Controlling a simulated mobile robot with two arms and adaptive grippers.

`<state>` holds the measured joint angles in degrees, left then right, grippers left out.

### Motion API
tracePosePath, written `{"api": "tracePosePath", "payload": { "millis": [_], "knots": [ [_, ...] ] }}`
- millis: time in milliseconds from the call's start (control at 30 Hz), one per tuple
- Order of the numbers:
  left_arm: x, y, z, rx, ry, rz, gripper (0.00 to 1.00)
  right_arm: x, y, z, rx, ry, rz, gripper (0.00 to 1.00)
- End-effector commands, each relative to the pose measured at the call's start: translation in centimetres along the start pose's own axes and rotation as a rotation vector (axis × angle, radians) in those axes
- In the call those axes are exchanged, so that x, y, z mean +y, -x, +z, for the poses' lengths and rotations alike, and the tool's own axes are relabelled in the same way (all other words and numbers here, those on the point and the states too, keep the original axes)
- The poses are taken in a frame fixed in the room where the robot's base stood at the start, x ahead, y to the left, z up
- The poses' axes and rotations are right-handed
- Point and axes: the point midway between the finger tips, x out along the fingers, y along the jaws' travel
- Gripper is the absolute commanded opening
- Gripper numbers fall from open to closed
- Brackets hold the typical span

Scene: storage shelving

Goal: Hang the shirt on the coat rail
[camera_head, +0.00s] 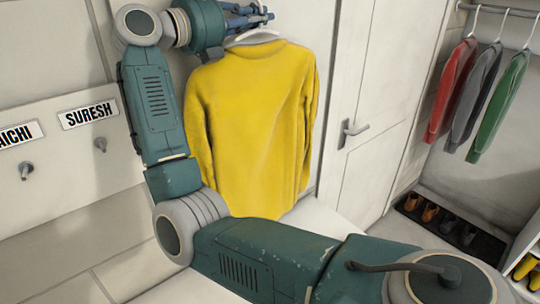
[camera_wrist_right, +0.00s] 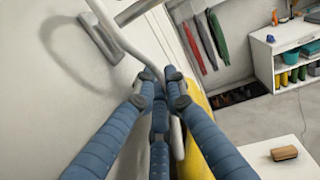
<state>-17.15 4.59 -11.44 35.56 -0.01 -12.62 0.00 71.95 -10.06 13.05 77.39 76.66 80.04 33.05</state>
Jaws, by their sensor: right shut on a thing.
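The yellow shirt (camera_head: 255,125) hangs upright from a pale hanger (camera_head: 255,36) at the centre of the head view. My right gripper (camera_head: 256,18) is shut on the hanger at the top. In the right wrist view its blue fingers (camera_wrist_right: 163,82) close around the pale hanger, and a strip of the yellow shirt (camera_wrist_right: 193,125) shows beyond them. The coat rail (camera_head: 512,11) is at the upper right of the head view, apart from the shirt. Red (camera_head: 452,85), grey (camera_head: 475,98) and green (camera_head: 500,105) shirts hang on it. My left gripper is out of view.
A white door with a handle (camera_head: 352,130) stands between the yellow shirt and the rail. Shoes sit on a dark mat (camera_head: 485,245) below the rail. Wall pegs with name plates (camera_head: 88,114) are at left. A white table (camera_wrist_right: 270,160) holds a brown block (camera_wrist_right: 284,153).

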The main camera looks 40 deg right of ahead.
Motion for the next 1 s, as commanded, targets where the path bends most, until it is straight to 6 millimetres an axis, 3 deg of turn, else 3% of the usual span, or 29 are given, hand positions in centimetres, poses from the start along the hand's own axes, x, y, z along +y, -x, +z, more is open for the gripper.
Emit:
{"api": "tracePosePath", "payload": {
  "millis": [1000],
  "knots": [
    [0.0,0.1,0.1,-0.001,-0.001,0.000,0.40,0.6,5.8,0.1,-0.003,-0.001,0.000,0.00]
  ]
}}
